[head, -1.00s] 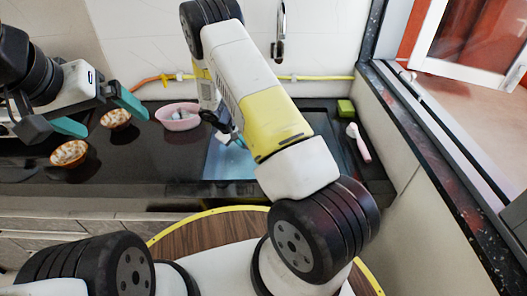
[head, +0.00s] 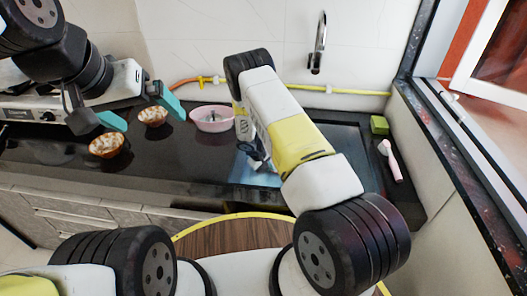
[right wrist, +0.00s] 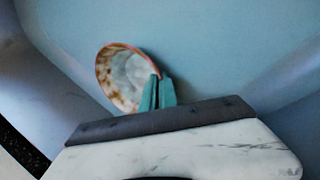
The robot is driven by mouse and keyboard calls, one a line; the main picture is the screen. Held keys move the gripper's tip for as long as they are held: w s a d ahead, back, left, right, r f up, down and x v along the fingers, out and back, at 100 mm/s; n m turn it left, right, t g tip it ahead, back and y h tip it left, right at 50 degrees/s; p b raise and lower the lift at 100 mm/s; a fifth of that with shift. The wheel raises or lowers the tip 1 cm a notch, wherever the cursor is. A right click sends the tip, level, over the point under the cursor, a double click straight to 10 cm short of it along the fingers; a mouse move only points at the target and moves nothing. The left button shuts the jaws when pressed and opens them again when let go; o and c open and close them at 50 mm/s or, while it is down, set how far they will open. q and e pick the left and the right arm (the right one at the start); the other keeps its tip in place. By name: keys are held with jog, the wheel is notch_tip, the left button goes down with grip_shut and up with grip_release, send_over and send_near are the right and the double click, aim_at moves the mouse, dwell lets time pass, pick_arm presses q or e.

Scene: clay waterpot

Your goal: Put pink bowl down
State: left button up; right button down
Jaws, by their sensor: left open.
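The pink bowl (head: 213,127) stands upright on the dark counter left of the sink, with something pale and dark inside it. My left gripper (head: 142,113) is open and empty, left of the pink bowl and above the counter, in front of the orange-rimmed bowls. My right gripper (head: 252,153) reaches down into the sink (head: 262,180), mostly hidden by my own arm in the head view. In the right wrist view, its teal fingers (right wrist: 158,92) are close together at the rim of an orange-rimmed patterned bowl (right wrist: 124,75), which is tilted in the sink.
Two orange-rimmed bowls (head: 107,146) (head: 152,116) stand on the counter left of the pink bowl. A green sponge (head: 379,124) and a pink-handled brush (head: 391,162) lie right of the sink. The tap (head: 317,45) rises behind it. The front left counter is clear.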

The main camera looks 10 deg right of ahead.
jog(key=shift+f, duration=0.2)
jog(key=c, duration=1.7)
grip_release()
jog(key=shift+r, duration=0.1)
